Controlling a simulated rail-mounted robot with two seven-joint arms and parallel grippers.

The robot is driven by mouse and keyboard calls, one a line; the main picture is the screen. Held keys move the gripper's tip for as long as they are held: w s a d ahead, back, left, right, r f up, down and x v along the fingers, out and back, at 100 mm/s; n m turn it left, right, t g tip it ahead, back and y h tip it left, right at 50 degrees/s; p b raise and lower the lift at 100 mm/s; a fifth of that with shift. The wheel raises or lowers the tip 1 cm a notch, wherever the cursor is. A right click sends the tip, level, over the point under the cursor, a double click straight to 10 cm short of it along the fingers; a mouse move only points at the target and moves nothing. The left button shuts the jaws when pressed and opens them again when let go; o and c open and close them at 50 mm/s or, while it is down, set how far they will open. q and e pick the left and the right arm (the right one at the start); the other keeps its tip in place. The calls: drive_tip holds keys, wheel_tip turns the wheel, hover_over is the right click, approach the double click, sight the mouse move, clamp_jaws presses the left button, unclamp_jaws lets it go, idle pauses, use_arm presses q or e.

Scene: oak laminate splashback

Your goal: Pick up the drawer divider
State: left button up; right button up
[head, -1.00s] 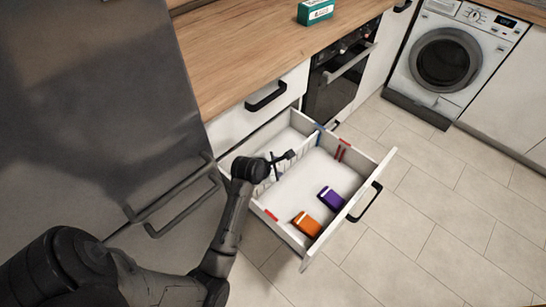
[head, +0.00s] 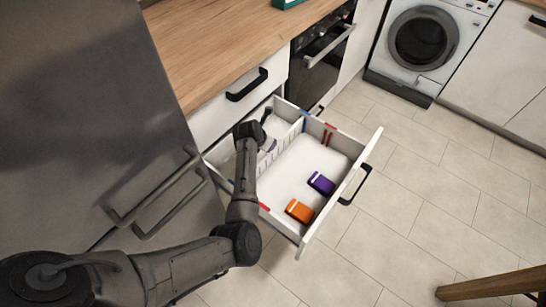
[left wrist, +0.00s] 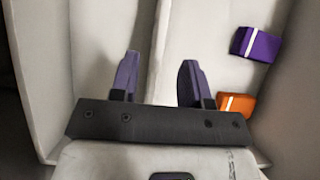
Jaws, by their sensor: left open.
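The drawer divider (head: 286,140) is a pale slotted wall across the open white drawer, splitting it into a back and a front part. My left gripper (head: 268,130) is over the back part of the drawer, close to the divider. In the left wrist view the divider (left wrist: 158,45) runs up the picture between the two purple-grey fingers of my open left gripper (left wrist: 157,80). Gaps show on both sides, and I see no contact. The near part of the divider is hidden by the gripper and arm. My right gripper is not in view.
An orange box (head: 299,211) and a purple box (head: 321,184) lie in the drawer's front part. Red and blue marks sit on the drawer walls. The fridge (head: 80,100) stands left, the worktop (head: 220,45) and oven (head: 320,60) behind.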

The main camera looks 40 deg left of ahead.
sight(273, 153)
use_arm(q)
drive_tip(key=shift+x, duration=0.75)
drive_tip(key=b+x, duration=0.3)
drive_tip(key=shift+f+b, duration=0.2)
drive_tip(key=shift+b, duration=0.2)
drive_tip(key=shift+b+x, duration=0.55)
drive_tip(key=shift+x, duration=0.35)
drive_tip(key=shift+w+d+r, duration=0.1)
drive_tip(key=shift+w+r, duration=0.05)
drive_tip(key=shift+c, duration=0.3)
clamp_jaws()
